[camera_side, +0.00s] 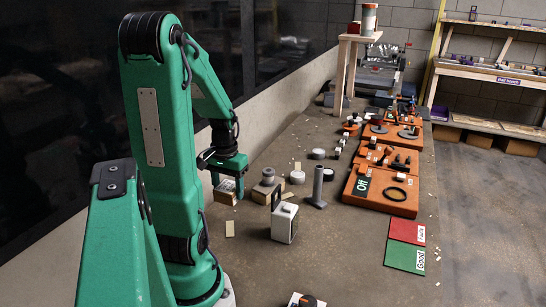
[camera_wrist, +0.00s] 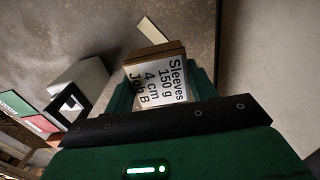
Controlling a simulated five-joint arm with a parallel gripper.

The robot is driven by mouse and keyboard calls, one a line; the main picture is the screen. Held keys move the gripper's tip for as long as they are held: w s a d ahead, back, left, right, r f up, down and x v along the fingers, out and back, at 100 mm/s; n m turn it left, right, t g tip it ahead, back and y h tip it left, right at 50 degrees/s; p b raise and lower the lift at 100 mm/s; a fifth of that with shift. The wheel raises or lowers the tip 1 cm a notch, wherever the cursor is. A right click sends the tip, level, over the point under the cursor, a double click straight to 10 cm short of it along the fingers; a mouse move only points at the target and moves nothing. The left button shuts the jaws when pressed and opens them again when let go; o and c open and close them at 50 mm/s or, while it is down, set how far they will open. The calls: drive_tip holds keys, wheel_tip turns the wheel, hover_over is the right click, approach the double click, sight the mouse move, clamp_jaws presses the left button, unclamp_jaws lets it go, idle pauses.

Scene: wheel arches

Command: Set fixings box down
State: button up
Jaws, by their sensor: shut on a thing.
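The fixings box (camera_side: 226,196) is a small brown cardboard box with a white top label. In the wrist view the label on the box (camera_wrist: 158,80) reads "Sleeves 150 g 4 cm Job B". My green gripper (camera_side: 225,176) is shut on it, with a finger on either side in the wrist view (camera_wrist: 162,88). The box is low over the bench (camera_side: 330,260), near the wall side. I cannot tell whether its underside touches the bench.
A brown block with a grey cylinder (camera_side: 268,176) stands just right of the box. Green (camera_side: 405,257) and red (camera_side: 407,231) mats and orange trays (camera_side: 383,190) lie right. The front bench is mostly clear.

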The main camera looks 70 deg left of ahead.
hover_over(232, 225)
drive_tip(key=shift+a+f, duration=0.15)
drive_tip(key=shift+f, duration=2.55)
drive_tip(key=shift+f, duration=2.05)
drive_tip(key=shift+f, duration=0.1)
drive_tip(key=o, duration=1.1)
drive_tip(key=shift+o, duration=0.2)
drive_tip(key=shift+r, duration=6.1)
